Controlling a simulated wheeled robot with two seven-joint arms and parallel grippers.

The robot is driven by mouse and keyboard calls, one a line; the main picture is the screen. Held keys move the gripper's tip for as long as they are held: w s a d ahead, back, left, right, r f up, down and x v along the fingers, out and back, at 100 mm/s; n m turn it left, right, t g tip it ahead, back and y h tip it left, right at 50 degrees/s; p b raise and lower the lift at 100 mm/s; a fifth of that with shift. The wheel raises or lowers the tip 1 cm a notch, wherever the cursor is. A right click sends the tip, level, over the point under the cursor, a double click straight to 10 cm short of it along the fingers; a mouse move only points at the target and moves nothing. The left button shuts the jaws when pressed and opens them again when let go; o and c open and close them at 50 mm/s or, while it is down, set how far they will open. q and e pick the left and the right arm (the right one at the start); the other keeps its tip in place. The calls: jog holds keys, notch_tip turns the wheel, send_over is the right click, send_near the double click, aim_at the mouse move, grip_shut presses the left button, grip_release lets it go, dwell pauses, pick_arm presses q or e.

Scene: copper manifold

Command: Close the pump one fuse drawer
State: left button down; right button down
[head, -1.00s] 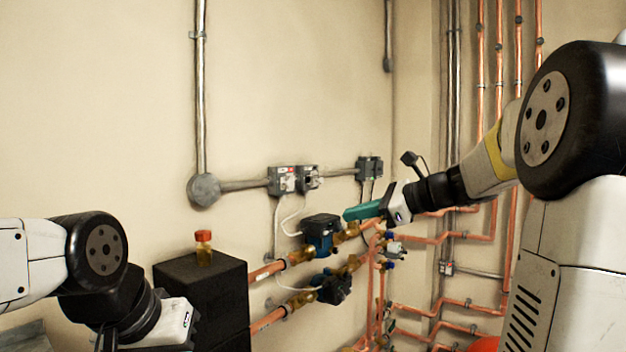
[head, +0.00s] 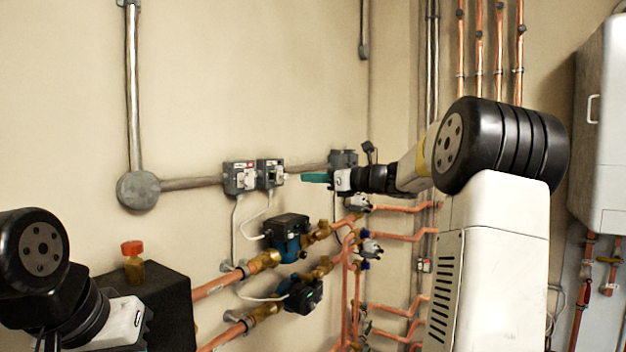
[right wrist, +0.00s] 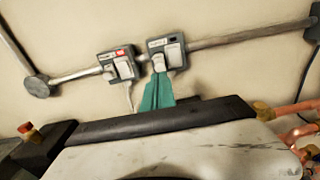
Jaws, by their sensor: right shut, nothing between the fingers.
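Two grey fuse boxes sit side by side on the wall conduit: the left box (head: 240,178) with a red mark and the right box (head: 270,173). They also show in the right wrist view, left (right wrist: 117,66) and right (right wrist: 166,54). A white drawer front (head: 279,177) juts from the right box. I cannot read which box is pump one. My right gripper (head: 313,178) is shut and empty, its green fingers pointing at the right box. In the right wrist view, its tips (right wrist: 158,82) overlap that box's lower part; contact is unclear. My left gripper's fingers are hidden.
A third grey box (head: 343,158) is farther right on the wall. Pumps (head: 287,232) and copper pipes (head: 215,285) lie below. A red-capped bottle (head: 133,262) stands on a black block (head: 150,295). A white cabinet (head: 602,130) is at the right.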

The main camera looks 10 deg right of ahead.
aim_at(287, 177)
jog(key=shift+x, duration=2.6)
